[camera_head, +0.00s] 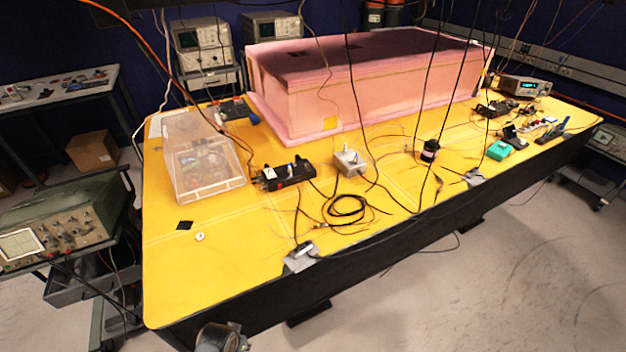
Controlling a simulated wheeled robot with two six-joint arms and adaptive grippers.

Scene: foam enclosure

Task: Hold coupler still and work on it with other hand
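No single item on the yellow optical table (200,275) stands out clearly as the coupler. One candidate is a small silver metal box (349,162) with connectors on top, near the middle of the table. Another is a dark cylindrical device (430,149) with cables, to the right of it. A small white round part (199,237) lies alone at the left.
A large pink foam enclosure (370,95) fills the back of the table. A clear plastic box (205,178) stands at left, beside a black power strip (285,175). Loose black cables (347,207) coil in the middle and others hang down. The front left tabletop is mostly bare.

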